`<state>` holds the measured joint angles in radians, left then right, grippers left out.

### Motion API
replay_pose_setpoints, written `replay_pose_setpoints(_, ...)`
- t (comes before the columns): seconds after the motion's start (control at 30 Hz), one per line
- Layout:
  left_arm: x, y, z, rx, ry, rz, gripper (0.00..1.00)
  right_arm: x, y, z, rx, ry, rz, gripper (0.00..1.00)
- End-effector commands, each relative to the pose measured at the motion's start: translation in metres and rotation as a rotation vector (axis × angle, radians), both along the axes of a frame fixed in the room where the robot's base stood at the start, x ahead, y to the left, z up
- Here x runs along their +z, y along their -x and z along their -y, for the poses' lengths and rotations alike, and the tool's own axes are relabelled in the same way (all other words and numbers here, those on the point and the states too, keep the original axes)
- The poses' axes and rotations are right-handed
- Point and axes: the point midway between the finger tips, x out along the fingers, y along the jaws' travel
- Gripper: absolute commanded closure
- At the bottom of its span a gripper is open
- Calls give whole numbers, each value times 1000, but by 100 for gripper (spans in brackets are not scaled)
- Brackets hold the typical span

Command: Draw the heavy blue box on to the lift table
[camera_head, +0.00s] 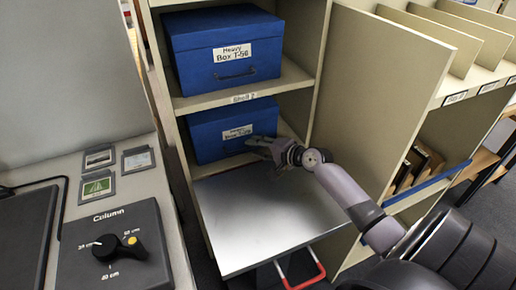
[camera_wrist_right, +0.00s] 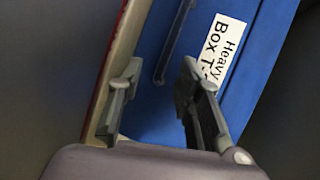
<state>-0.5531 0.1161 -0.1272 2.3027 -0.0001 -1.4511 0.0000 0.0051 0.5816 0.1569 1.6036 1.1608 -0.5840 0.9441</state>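Two blue boxes with white labels are in view. The lift table (camera_head: 250,222) is a bare metal plate in front of the lower shelf. My right gripper (camera_head: 257,145) is at the lower box's front, near its right side. In the right wrist view its fingers (camera_wrist_right: 160,80) are apart, with blue box front (camera_wrist_right: 155,112) and a handle (camera_wrist_right: 174,42) beyond them. Contact cannot be told.
A control box marked "Column" (camera_head: 118,248) with a dial and a yellow button stands on the left desk. Several small cards (camera_head: 97,187) lie behind it. A red handle (camera_head: 304,278) shows below the lift table. A shelf side panel (camera_head: 372,95) stands right of the boxes.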

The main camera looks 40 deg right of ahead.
Motion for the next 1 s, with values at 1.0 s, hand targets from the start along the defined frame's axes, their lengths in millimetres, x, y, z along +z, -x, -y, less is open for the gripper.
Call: replay_pose_setpoints(1.0, 0, 0, 0, 0, 0, 0, 100, 0, 0, 0, 0, 0, 0, 100)
